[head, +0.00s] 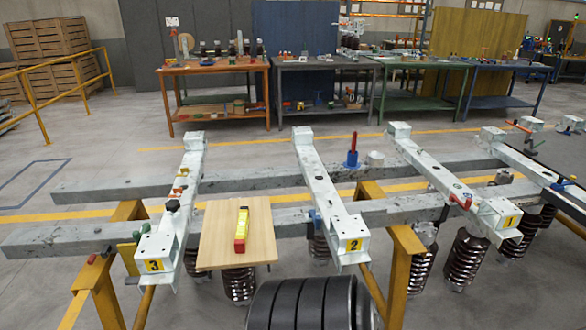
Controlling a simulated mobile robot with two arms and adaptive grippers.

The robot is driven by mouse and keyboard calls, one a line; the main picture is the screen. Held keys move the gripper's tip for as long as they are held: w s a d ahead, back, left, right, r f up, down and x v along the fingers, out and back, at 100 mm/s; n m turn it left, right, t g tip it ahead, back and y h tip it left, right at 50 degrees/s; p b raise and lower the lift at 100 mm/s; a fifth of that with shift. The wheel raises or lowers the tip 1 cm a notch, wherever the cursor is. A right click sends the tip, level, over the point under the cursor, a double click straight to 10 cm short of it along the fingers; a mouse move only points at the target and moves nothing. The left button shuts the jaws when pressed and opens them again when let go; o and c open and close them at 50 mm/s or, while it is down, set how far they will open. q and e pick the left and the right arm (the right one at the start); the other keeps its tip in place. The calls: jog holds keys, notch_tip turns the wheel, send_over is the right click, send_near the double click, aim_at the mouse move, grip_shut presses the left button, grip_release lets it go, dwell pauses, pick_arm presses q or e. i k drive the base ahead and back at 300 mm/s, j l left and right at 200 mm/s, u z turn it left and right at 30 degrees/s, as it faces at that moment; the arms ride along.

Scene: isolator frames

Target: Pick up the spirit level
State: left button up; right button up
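The spirit level (242,225) appears to be the small yellow bar with a red near end. It lies on a light wooden board (262,250), with its length pointing away from me. The board rests across the grey beams, between the white crossbars marked 3 and 2. Nothing touches the level from above. Neither of my grippers is in the head view.
White crossbars marked 3 (165,240), 2 (340,230) and 1 (490,213) rise beside the board. Brown ribbed insulators (468,260) hang below. A dark ribbed cylinder (310,305) fills the bottom centre. Workbenches (212,70) stand behind, across open floor.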

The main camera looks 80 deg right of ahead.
aim_at(240, 243)
jog(key=z, duration=2.2)
